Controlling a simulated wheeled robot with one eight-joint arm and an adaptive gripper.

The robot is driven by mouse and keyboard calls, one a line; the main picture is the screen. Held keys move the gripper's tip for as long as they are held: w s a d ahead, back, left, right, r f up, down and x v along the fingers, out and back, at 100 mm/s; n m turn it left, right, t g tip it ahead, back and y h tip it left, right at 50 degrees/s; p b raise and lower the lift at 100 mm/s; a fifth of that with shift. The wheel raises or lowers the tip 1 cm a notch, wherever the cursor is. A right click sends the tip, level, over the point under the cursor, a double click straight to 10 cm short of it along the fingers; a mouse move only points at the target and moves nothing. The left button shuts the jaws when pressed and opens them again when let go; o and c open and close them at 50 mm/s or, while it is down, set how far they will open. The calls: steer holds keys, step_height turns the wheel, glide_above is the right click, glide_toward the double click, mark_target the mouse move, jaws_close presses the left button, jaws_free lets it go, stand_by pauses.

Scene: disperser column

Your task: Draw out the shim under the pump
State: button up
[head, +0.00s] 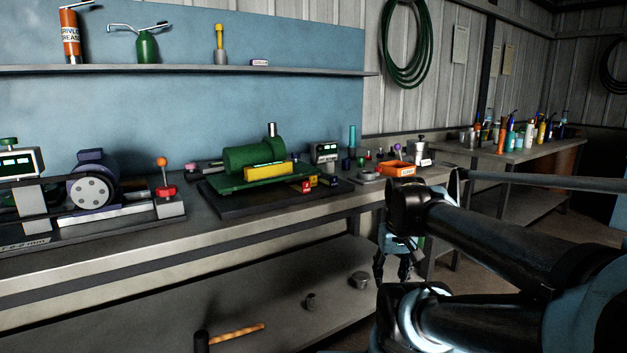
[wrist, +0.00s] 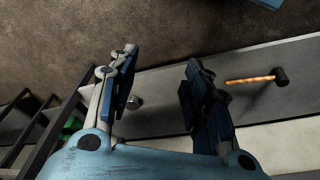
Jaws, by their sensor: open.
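The green pump (head: 250,158) sits on a green base plate (head: 225,183) on the workbench in the head view, with a yellow block along its front side. Small red (head: 306,186) and yellow (head: 334,181) pieces stick out at the base's front right corner. I cannot tell which of them is the shim, or how far any reaches under the pump. My gripper (head: 392,262) hangs at the bench's front, right of the pump and below the bench top. In the wrist view my gripper (wrist: 160,58) is open with nothing between the fingers. The pump is not in the wrist view.
A motor (head: 92,186) stands left on the bench. A small display box (head: 326,153) and an orange tray (head: 397,169) stand right of the pump. A hammer (head: 236,334) lies on the lower shelf, also in the wrist view (wrist: 258,78). The bench front is clear.

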steer(key=w+a+r+n+g, duration=0.15)
steer(key=w+a+r, duration=0.25)
steer(key=w+r, duration=0.5)
steer(key=w+a+r+n+t, duration=0.1)
steer(key=w+a+r+n, duration=0.15)
steer(key=w+r, duration=0.7)
step_height(320, 180, up, 16)
steer(key=n+g, duration=0.2)
glide_above(313, 177)
steer(key=f, duration=1.1)
steer(key=w+f, duration=0.1)
steer(key=f, duration=0.5)
steer(key=shift+f, duration=0.2)
steer(key=shift+c, duration=0.2)
